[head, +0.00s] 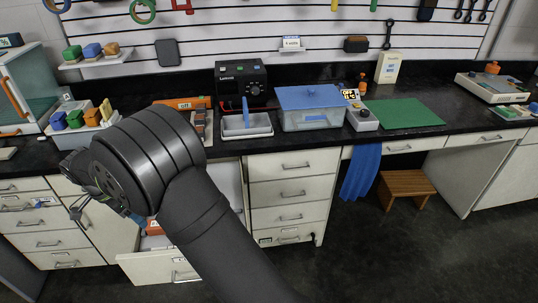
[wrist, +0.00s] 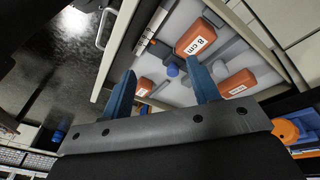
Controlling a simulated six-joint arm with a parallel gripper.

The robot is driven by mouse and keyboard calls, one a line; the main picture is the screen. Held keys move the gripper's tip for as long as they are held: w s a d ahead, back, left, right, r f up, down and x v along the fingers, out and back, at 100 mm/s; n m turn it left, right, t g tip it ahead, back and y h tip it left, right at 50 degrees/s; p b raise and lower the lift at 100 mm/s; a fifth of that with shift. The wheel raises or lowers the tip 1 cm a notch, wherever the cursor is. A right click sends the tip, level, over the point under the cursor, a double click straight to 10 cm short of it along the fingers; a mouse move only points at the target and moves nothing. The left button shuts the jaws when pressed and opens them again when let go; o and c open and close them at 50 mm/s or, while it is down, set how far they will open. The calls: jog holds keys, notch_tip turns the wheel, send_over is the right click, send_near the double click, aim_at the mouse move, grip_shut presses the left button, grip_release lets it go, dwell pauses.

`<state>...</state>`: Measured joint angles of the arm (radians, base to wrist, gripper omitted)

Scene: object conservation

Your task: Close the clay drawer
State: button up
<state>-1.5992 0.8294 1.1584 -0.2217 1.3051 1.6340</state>
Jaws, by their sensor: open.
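The open drawer (head: 140,268) stands pulled out low in the cabinet, left of centre in the head view; my arm hides part of it. In the wrist view the drawer (wrist: 122,48) shows its pale front panel and metal handle (wrist: 103,28) at upper left. Orange clay blocks lie inside, one marked "8 cm" (wrist: 196,37) and another (wrist: 238,82) farther right. In the head view my arm mostly hides the gripper.
A closed drawer stack (head: 290,190) stands right of the open drawer, with more drawers (head: 40,220) at left. The dark counter (head: 425,150) above holds a blue-lidded tub (head: 310,118) and a green mat (head: 405,113). A wooden stool (head: 407,183) stands farther right; floor in front is clear.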

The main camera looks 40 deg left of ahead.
jog(key=c, duration=0.4)
jog(key=shift+s+d+f, duration=0.1)
jog(key=shift+d, duration=0.05)
jog(key=c, duration=0.3)
jog(key=s+d+f+n, duration=0.1)
jog(key=d+n, duration=0.1)
jog(key=s+d+f+n+t+h, duration=0.1)
jog(key=d+n, duration=0.1)
jog(key=d, duration=0.1)
jog(key=s+d+f+n, duration=0.1)
jog(key=s+d+n, duration=0.1)
jog(key=n, duration=0.1)
jog(key=shift+d+f+t+h, duration=0.25)
jog(key=shift+d+t+h, duration=0.05)
jog(key=shift+d+t, duration=0.1)
grip_shut()
jog(key=s+d+f+n+t, duration=0.2)
jog(key=d+f+n+t, duration=0.55)
jog(key=n, duration=0.45)
jog(key=n+y, duration=1.6)
jog(key=n, duration=1)
send_near(161, 272)
jog(key=shift+t, duration=0.45)
jog(key=x, duration=0.6)
jog(key=shift+w+a+f, duration=0.15)
jog(key=shift+a, duration=0.3)
